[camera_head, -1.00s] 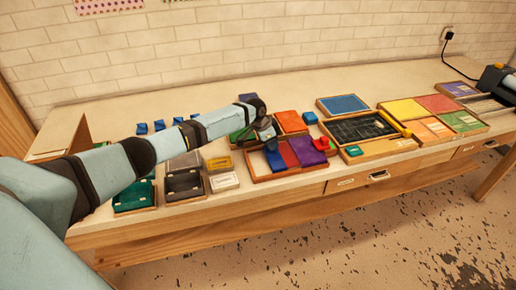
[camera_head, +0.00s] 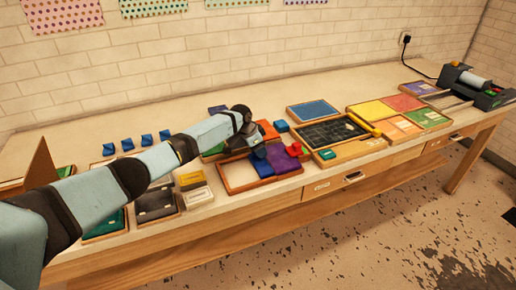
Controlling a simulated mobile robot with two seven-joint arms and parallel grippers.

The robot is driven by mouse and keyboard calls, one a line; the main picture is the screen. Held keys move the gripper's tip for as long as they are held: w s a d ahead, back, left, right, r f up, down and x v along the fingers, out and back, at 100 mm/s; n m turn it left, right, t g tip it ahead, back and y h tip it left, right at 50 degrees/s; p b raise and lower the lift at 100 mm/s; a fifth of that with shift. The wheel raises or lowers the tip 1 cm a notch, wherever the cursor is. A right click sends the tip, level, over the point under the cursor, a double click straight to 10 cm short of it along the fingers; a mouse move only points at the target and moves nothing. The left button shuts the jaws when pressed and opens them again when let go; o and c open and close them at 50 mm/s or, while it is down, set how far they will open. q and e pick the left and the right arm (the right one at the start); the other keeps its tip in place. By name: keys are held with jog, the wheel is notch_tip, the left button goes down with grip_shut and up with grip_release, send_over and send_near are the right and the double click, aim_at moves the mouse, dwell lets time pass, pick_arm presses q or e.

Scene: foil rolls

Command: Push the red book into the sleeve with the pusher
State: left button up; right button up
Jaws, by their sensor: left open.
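A shallow wooden tray (camera_head: 234,190) lies near the front edge of the table. Its left part is bare red-brown. In its right part are a blue piece (camera_head: 262,167), a purple piece (camera_head: 281,161) and a small red piece (camera_head: 295,149). I cannot tell for sure which of these is the red book, the sleeve or the pusher. My left gripper (camera_head: 248,144) is open above the back of this tray, close to the blue piece. Its dark body hides part of the tray's back and the board behind. My right gripper does not show.
An orange-red board (camera_head: 268,131) and a small blue block (camera_head: 281,126) lie behind the tray. A dark gridded board (camera_head: 331,132) stands to its right, beyond it coloured panels (camera_head: 371,110). Yellow and grey boxes (camera_head: 192,181) stand to the left. The back of the table is mostly clear.

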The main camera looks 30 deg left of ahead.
pick_arm(q)
jog(key=v, duration=1.3)
jog(key=shift+r, duration=0.4)
